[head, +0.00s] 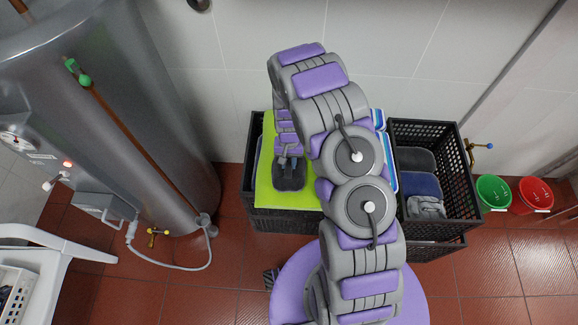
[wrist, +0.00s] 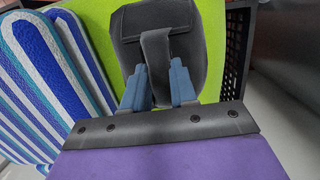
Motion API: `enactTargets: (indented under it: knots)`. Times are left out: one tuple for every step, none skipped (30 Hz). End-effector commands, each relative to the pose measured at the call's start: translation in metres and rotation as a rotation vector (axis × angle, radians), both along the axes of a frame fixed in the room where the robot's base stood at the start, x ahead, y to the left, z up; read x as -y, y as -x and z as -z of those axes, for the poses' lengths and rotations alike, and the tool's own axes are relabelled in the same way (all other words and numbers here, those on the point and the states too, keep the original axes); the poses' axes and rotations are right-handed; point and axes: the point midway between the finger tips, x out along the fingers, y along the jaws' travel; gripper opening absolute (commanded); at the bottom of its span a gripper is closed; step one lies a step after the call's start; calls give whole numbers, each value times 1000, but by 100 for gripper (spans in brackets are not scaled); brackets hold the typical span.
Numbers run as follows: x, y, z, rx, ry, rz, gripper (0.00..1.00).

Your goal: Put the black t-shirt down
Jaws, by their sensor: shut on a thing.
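The black t-shirt (head: 289,181) is a folded dark grey-black bundle over a lime green cloth (head: 264,192) in the left black crate (head: 262,221). My gripper (head: 289,161) points down at it. In the wrist view my blue fingers (wrist: 158,88) are shut on a pinched strip of the black t-shirt (wrist: 192,35), with the rest of it spread beyond the fingertips. The lime green cloth (wrist: 102,22) lies beneath it. I cannot tell whether the t-shirt rests on the green cloth or hangs just above it.
A blue-and-white striped item (wrist: 47,75) lies beside the green cloth. A second black crate (head: 452,172) to the right holds folded dark and blue clothes (head: 424,184). Green (head: 493,193) and red (head: 531,195) buckets stand farther right. A metal boiler (head: 130,100) stands at left.

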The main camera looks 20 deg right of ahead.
Motion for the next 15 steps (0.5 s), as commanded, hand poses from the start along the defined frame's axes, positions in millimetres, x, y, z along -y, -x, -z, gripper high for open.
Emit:
enactTargets:
  knots:
    - [0, 1, 8, -3, -1, 0, 0]
    - [1, 1, 13, -3, -1, 0, 0]
    - [1, 1, 19, -5, -1, 1, 0]
    - [1, 2, 24, -6, -2, 1, 0]
    - [1, 2, 27, -7, -2, 1, 0]
    - [1, 2, 30, -7, -2, 1, 0]
    - [1, 2, 31, -6, -2, 1, 0]
    - [2, 2, 31, -5, -3, 1, 0]
    - [2, 2, 31, -4, -2, 1, 0]
    - [2, 1, 30, -4, -3, 1, 0]
    - [2, 1, 30, -4, -3, 1, 0]
    - [2, 1, 30, -4, -3, 1, 0]
    - [2, 1, 30, -4, -2, 1, 0]
    - [2, 1, 30, -4, -2, 1, 0]
    - [1, 1, 31, -4, -2, 1, 0]
